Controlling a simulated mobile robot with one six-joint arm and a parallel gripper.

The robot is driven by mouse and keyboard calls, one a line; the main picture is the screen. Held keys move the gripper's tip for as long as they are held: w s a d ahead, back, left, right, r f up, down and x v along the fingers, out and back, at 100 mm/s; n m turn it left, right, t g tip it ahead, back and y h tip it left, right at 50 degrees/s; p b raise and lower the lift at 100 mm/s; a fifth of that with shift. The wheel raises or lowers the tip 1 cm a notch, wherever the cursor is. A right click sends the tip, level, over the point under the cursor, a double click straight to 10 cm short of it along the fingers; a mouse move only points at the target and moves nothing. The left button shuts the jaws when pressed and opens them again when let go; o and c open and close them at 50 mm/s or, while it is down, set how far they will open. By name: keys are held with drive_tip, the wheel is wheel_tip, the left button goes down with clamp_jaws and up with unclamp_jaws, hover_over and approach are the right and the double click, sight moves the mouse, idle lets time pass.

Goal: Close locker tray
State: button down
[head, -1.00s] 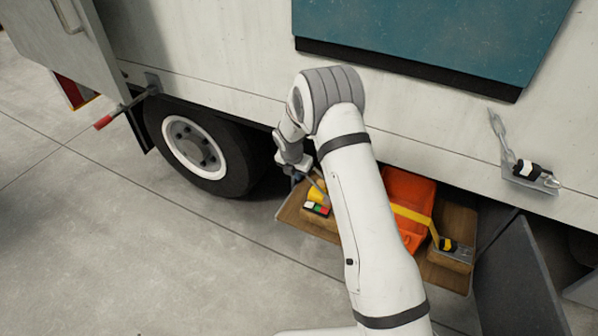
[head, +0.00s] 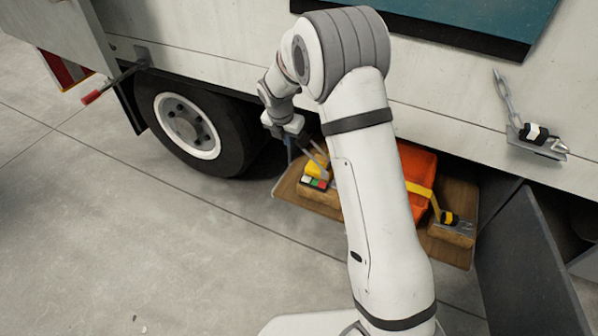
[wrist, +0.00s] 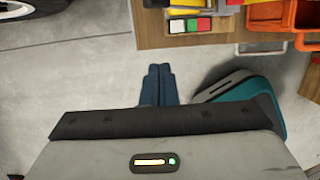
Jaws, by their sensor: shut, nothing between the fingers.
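The wooden locker tray (head: 462,205) sticks out from under the truck body in the head view, pulled out of its locker. It carries an orange bin, a yellow strap and small blocks. Its wooden side also shows at the top of the wrist view (wrist: 150,35). My gripper (wrist: 158,75) is shut and empty, with its two blue fingers together. In the wrist view the fingers lie just below the tray's lower left corner, apart from it in the picture; I cannot tell the height gap. In the head view my arm hides the middle of the tray.
A grey open door panel (head: 530,265) stands right of the tray. The truck wheel (head: 188,125) is to the left. The teal panel (head: 470,20) and a clamp-like tool (head: 535,140) are on the truck side. The concrete floor at left is clear.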

wheel_tip(320, 180, down, 9)
drive_tip(key=s+d+b, duration=0.1)
drive_tip(key=b, duration=1.5)
drive_tip(key=shift+s+d+r, duration=0.2)
drive_tip(key=shift+s+d, duration=0.05)
drive_tip(key=b, duration=0.5)
approach(302, 177)
wheel_tip(302, 177, down, 5)
drive_tip(key=s, duration=0.2)
drive_tip(key=w, duration=0.2)
drive_tip(key=shift+w+d+f+b, duration=0.2)
drive_tip(key=shift+w+b, duration=0.1)
drive_tip(key=shift+w, duration=0.05)
drive_tip(key=shift+w+d+r, duration=0.15)
drive_tip(key=shift+w+d, duration=0.25)
drive_tip(key=shift+w, duration=0.25)
